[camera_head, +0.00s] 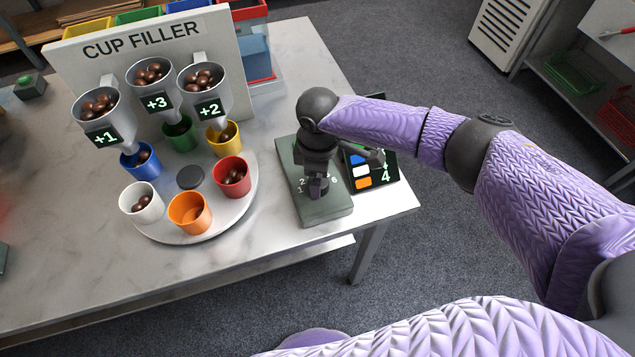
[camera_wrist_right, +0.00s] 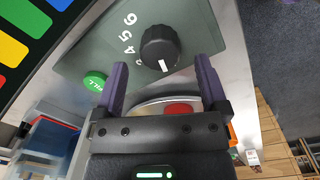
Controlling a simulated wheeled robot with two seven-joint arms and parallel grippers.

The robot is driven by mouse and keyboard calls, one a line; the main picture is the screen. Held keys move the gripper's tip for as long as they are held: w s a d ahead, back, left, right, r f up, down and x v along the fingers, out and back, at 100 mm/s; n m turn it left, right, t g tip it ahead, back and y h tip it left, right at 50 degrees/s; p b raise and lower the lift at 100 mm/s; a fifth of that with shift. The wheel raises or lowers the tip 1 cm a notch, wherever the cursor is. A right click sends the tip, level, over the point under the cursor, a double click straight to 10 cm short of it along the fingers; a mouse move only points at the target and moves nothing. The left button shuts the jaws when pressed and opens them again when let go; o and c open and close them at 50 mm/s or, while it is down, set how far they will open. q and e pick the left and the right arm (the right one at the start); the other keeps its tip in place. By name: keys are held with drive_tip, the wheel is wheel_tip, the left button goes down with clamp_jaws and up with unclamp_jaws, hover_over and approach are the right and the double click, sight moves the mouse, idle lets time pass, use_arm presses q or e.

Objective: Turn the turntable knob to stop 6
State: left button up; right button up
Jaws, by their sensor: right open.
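The dark knob (camera_wrist_right: 160,47) sits on the grey-green control box (camera_wrist_right: 85,55). In the right wrist view its white pointer line points down the picture, past the visible digits 6, 5 and 4; the digit it points at is hidden. My right gripper (camera_wrist_right: 160,66) is open, its two purple-lined fingers apart on either side of the knob's near part; I cannot tell if they touch it. In the head view the right gripper (camera_head: 318,186) points down over the control box (camera_head: 325,210) and hides the knob. The round turntable (camera_head: 215,222) stands left of the box. My left gripper is not in view.
The turntable carries white (camera_head: 140,202), blue (camera_head: 141,162), green, yellow, red (camera_head: 231,177) and orange (camera_head: 189,213) cups, most holding chestnuts. Funnels on the cup filler (camera_head: 150,45) overhang the back cups. A display (camera_head: 385,175) reading 4 stands right of the box. A green button (camera_wrist_right: 95,82) is beside the knob.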

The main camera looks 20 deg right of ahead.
wheel_tip(320, 180, down, 3)
drive_tip(key=shift+r+b, duration=0.2)
drive_tip(key=shift+b, duration=0.15)
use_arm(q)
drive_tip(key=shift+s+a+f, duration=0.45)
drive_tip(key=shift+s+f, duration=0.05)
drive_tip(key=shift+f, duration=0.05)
